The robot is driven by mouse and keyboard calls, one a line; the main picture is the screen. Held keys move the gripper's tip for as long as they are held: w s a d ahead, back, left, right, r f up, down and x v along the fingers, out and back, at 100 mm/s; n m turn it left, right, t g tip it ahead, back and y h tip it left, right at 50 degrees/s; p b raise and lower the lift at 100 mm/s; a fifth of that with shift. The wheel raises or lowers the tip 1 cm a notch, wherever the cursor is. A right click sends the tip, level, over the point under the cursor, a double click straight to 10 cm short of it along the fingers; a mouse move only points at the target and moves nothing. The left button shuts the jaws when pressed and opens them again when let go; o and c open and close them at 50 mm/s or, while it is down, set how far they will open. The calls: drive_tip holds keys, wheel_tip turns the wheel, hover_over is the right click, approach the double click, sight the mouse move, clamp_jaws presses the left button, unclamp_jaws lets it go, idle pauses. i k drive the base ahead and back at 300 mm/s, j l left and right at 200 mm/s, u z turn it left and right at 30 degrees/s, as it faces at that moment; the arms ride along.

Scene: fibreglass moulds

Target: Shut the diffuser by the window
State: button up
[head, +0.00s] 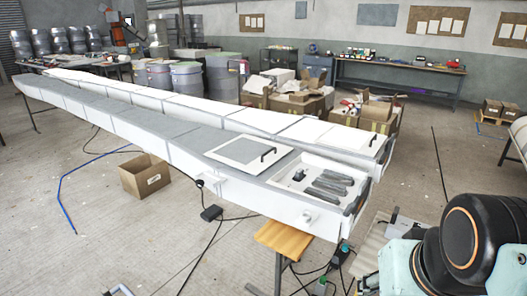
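I cannot make out a diffuser or a window in the head view. My gripper is not in view; only a teal and black part of my arm with an orange ring shows at the lower right.
Two long moulds (126,123) run from the far left to the middle right. The near one has a white panel with a dark handle (269,154) and an open end tray (287,177) holding dark grey pieces. A cardboard box (144,176) and cables lie on the floor. Shelves and drums line the back.

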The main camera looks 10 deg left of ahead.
sight(249, 154)
drive_tip(key=u, duration=0.65)
drive_tip(key=i+z, duration=0.1)
drive_tip(key=i, duration=0.15)
drive_tip(key=i+j+z, duration=0.3)
drive_tip(key=i, duration=0.15)
drive_tip(key=i+j+z, duration=0.25)
drive_tip(key=i, duration=0.2)
drive_tip(key=i+j+z, duration=0.6)
drive_tip(key=j+z, duration=0.35)
drive_tip(key=j, duration=0.4)
drive_tip(key=j+z, duration=0.35)
drive_tip(key=j, duration=0.35)
drive_tip(key=i+j, duration=0.15)
drive_tip(key=k+j+z, duration=0.1)
drive_tip(key=j, duration=0.25)
drive_tip(key=k, duration=0.1)
